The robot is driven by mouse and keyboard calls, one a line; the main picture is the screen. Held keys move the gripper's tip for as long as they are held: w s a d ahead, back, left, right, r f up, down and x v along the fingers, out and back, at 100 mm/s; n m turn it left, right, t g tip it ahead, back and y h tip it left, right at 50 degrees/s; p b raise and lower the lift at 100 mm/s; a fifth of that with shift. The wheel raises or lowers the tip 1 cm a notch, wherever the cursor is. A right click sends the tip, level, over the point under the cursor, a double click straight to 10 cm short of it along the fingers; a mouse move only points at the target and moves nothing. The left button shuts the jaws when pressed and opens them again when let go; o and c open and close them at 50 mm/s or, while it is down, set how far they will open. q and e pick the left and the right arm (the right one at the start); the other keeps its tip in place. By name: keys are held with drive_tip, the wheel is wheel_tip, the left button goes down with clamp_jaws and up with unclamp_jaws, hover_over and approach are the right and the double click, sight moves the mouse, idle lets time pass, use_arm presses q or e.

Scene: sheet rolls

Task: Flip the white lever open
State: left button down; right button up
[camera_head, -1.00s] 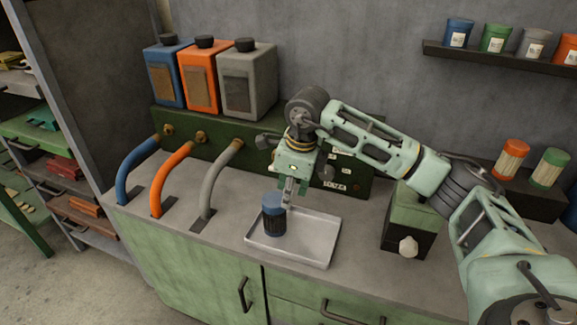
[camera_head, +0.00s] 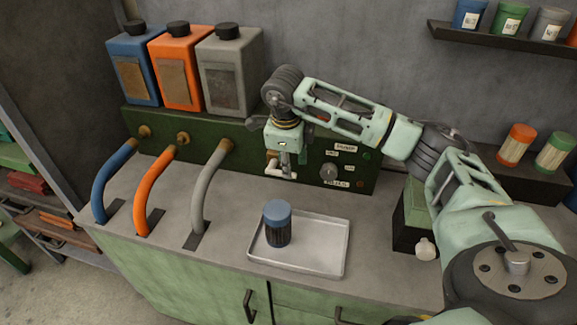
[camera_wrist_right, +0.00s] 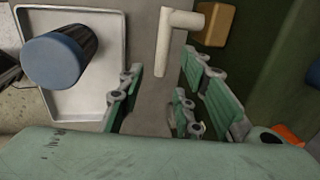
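The white lever (camera_wrist_right: 176,40), an L-shaped pale tap handle, shows at the top of the right wrist view, beside a brass-coloured block (camera_wrist_right: 216,24). Its long arm points down between my right gripper's open fingers (camera_wrist_right: 165,98); they are on either side of it, and contact cannot be told. In the head view my right gripper (camera_head: 283,160) is at the green panel's front, left of its knob, and hides most of the lever. A dark jar with a blue lid (camera_head: 278,222) stands upright on the metal tray (camera_head: 318,257) below. My left gripper is not in view.
Blue, orange and grey hoses (camera_head: 210,185) curve down to the counter at the left. Three canisters (camera_head: 230,72) stand on the green panel (camera_head: 350,180). A green-and-black box with a white knob (camera_head: 426,248) stands at right.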

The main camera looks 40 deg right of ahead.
drive_tip(key=shift+w+d+f, duration=0.1)
drive_tip(key=shift+w+f, duration=0.05)
drive_tip(key=shift+f, duration=0.45)
drive_tip(key=shift+w+d+f, duration=0.1)
drive_tip(key=shift+f, duration=0.5)
drive_tip(key=shift+w+f, duration=0.1)
drive_tip(key=shift+f, duration=0.35)
clamp_jaws()
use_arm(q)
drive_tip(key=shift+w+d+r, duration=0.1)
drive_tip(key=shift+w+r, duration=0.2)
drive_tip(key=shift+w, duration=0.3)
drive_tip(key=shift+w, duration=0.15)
